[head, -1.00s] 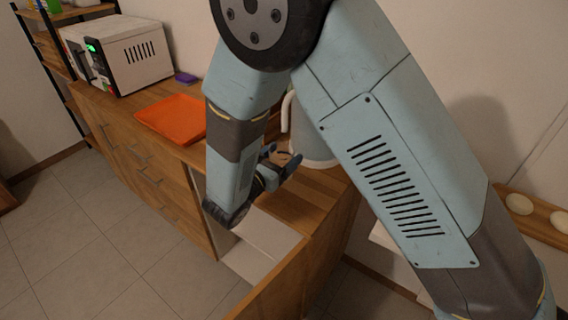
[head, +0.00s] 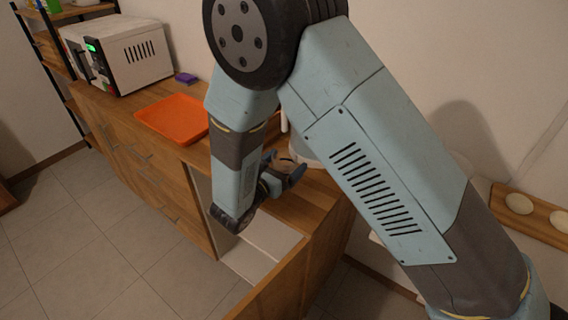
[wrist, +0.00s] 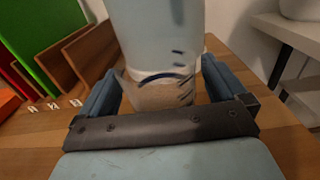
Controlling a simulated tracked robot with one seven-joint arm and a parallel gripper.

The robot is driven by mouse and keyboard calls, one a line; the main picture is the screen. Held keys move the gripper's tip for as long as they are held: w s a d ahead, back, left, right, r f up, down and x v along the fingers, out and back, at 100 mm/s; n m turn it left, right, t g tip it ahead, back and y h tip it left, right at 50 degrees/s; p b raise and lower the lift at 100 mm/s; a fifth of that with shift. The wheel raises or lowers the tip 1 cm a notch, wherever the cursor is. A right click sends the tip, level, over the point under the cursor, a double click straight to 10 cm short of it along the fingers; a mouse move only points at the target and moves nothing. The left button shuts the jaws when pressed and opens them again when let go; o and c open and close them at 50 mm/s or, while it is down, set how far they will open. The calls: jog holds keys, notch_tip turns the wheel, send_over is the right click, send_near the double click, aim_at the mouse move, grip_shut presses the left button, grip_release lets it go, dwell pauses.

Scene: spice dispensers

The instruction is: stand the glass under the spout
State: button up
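The glass (wrist: 160,95) is a clear tumbler between the two fingers of my gripper (wrist: 165,92) in the wrist view. Brown shows through its wall. The fingers look closed against its sides, though the contact is not sharp. In the head view my gripper (head: 284,172) is low over the wooden counter, with the glass (head: 286,160) small and partly hidden between its fingers. A pale upright cylinder (wrist: 155,30) stands just beyond the glass in the wrist view. In the head view a pale vessel (head: 303,152) behind the gripper is mostly hidden by my arm. I cannot make out a spout.
An orange tray (head: 172,117) lies on the counter (head: 320,195) to the left, with a white microwave (head: 125,55) beyond. In the wrist view a green board (wrist: 45,45) and brown boards (wrist: 88,58) stand left. A pale shelf (wrist: 290,35) is at right.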

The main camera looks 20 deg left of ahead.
jog(key=v, duration=1.2)
jog(key=shift+r, duration=0.15)
